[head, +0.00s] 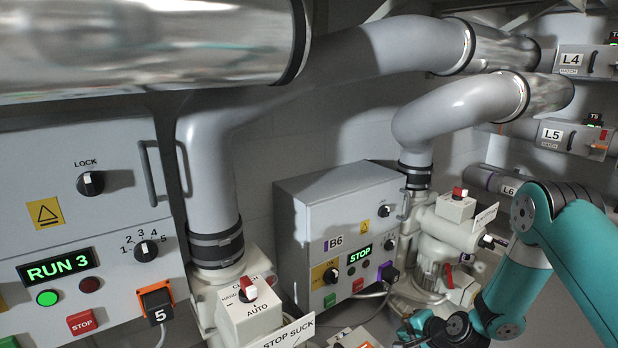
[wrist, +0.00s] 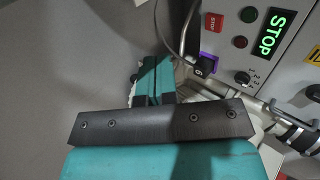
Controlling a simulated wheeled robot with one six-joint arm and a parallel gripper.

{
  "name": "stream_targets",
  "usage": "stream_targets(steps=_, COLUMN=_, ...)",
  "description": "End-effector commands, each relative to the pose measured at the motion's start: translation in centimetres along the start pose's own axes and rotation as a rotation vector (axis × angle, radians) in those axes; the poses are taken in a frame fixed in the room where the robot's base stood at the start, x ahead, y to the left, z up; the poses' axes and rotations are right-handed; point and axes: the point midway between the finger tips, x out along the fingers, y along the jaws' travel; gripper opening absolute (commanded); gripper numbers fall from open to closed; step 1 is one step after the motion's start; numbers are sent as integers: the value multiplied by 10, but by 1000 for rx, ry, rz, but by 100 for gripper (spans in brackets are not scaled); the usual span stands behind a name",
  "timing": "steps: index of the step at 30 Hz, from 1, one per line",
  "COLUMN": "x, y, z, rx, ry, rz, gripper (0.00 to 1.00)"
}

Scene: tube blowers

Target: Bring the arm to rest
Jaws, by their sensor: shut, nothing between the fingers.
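My teal arm comes in from the right of the head view and bends down at a raised elbow. My gripper (wrist: 152,68) shows in the wrist view beyond a dark bolted bar, its two teal fingers together with only a thin seam between them. It is shut and empty. It hangs in front of the grey B6 control box (head: 345,228), which also shows in the wrist view (wrist: 225,55) with a green STOP display. In the head view the lower arm sits at the bottom right, in front of the right blower (head: 436,248), and its tip is hard to make out.
A larger control box (head: 95,215) reading RUN 3 stands at the left. A switch box (head: 249,312) with a red-and-white knob stands between the boxes. Big grey ducts (head: 210,190) run overhead. Hatches L4 (head: 586,62) and L5 (head: 572,137) are at the far right.

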Motion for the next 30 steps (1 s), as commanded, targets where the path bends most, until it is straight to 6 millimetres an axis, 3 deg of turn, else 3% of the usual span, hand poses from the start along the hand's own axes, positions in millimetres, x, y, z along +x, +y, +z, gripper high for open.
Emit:
stream_targets(steps=11, x=-36, y=-52, z=14, rx=-88, ry=-50, rz=12, gripper=0)
stream_targets(steps=20, x=-98, y=-128, z=36, rx=-229, ry=-124, rz=32, gripper=0)
stream_targets(steps=23, x=-131, y=-163, z=48, rx=-300, ry=-160, rz=43, gripper=0)
stream_targets(steps=26, x=-179, y=-209, z=67, rx=-398, ry=-208, rz=57, gripper=0)
stream_targets(steps=30, x=-265, y=-278, z=104, rx=-572, ry=-294, rz=84, gripper=0)
